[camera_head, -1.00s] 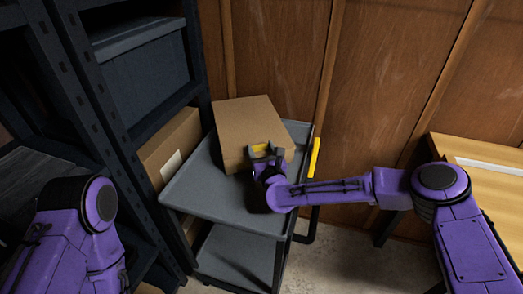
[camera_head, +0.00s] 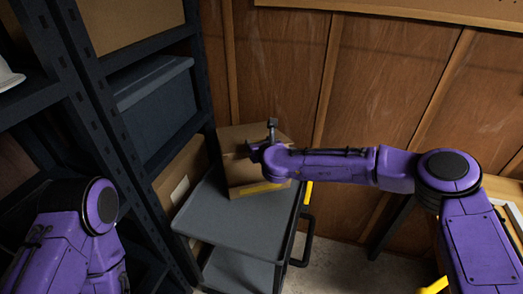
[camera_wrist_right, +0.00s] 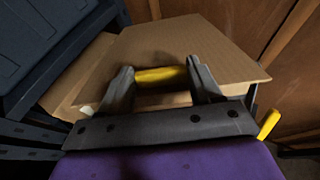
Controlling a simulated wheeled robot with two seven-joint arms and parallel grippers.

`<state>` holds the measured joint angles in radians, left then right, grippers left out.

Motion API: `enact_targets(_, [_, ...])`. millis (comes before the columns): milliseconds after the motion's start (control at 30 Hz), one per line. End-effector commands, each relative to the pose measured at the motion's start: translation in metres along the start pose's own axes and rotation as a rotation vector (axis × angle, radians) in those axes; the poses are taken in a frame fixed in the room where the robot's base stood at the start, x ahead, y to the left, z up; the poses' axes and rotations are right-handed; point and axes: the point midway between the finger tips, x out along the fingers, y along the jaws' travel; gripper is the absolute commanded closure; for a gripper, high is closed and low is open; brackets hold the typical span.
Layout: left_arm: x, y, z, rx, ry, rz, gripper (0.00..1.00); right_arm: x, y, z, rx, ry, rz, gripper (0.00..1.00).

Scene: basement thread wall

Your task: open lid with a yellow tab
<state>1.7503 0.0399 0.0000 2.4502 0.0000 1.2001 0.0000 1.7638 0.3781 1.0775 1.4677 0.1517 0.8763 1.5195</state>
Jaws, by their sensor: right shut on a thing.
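The cardboard box (camera_head: 240,175) stands on the grey cart in the head view. Its lid appears tilted up, with its upper part partly hidden behind my right gripper. A yellow strip (camera_head: 262,187) runs along the box's lower front. In the right wrist view, the yellow tab (camera_wrist_right: 160,76) lies between the two fingers at the edge of the cardboard lid (camera_wrist_right: 185,45). My right gripper (camera_wrist_right: 163,85) is shut on this tab. In the head view the right gripper (camera_head: 262,148) is at the box's upper front, and hides the tab. My left gripper is out of view.
The grey cart (camera_head: 235,222) has bare top in front of the box and a yellow handle (camera_head: 308,192) at its right. Dark shelving (camera_head: 112,135) with a blue-grey bin (camera_head: 155,100) stands close on the left. A wooden wall (camera_head: 375,85) is behind.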

Motion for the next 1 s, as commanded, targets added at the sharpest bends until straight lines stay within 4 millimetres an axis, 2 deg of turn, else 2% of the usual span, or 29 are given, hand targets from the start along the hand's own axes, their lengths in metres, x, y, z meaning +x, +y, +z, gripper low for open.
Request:
enact_targets(33, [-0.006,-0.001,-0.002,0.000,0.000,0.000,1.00,0.000,-0.001,0.017,0.000,-0.008,-0.003,0.91])
enact_targets(100, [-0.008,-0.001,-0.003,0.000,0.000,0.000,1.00,0.002,-0.001,0.029,0.000,-0.009,-0.003,0.91])
enact_targets(300, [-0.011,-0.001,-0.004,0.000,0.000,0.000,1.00,0.008,-0.002,0.054,-0.001,-0.010,-0.005,0.91])
enact_targets(500, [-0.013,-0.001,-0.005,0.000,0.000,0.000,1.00,0.011,-0.003,0.064,-0.001,-0.009,-0.007,0.91])
enact_targets(867, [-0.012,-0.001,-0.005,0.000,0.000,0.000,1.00,0.011,-0.004,0.064,0.000,-0.008,-0.007,0.92])
enact_targets(900, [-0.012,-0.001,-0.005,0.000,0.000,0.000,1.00,0.011,-0.004,0.064,0.000,-0.008,-0.008,0.31])
enact_targets(967, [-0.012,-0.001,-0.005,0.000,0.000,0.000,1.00,0.011,-0.003,0.064,0.000,-0.008,-0.007,0.11])
enact_targets(1000, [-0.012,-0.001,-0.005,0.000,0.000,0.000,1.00,0.011,-0.003,0.064,0.000,-0.007,-0.007,0.11])
